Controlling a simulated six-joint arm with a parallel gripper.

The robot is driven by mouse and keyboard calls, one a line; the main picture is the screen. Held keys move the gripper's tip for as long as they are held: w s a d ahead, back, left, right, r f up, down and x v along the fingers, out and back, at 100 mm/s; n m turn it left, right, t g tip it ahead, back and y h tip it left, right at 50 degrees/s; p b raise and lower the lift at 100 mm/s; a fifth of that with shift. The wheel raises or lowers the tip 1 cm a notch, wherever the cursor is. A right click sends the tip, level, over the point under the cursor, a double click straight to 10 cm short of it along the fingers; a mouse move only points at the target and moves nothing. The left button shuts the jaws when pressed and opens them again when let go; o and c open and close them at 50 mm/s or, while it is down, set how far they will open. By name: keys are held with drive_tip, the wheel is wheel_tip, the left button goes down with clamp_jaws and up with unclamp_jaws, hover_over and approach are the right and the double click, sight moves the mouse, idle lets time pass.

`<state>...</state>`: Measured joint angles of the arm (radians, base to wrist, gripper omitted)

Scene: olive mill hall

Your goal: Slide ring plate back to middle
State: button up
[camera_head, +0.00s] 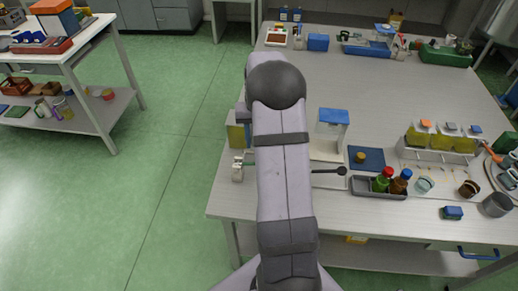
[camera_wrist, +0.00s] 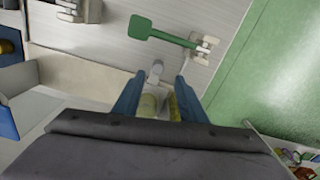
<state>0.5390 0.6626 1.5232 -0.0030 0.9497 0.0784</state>
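No part is clearly marked as the ring plate. A dark blue square plate (camera_head: 374,160) with a small round yellow-brown piece (camera_head: 360,157) on it lies right of my arm in the head view. I cannot tell whether it is the ring plate. It seems to show at the left edge of the wrist view (camera_wrist: 12,58). My gripper (camera_wrist: 160,78) has two blue fingers standing apart. A pale knob and a yellowish item (camera_wrist: 149,105) show between them; no grip on them is visible. My arm hides the gripper in the head view.
A green paddle (camera_wrist: 150,29) lies ahead of my fingers, its handle reaching a white fitting (camera_wrist: 206,46). A yellow-green container (camera_head: 236,136) stands left of my arm. A rack of yellow jars (camera_head: 439,140) and a bottle tray (camera_head: 376,192) stand right. The table's left edge is close.

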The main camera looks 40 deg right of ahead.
drive_tip(key=shift+d, duration=0.25)
drive_tip(key=shift+f+p, duration=0.95)
drive_tip(key=shift+f, duration=2.75)
drive_tip(key=shift+s, duration=0.1)
clamp_jaws()
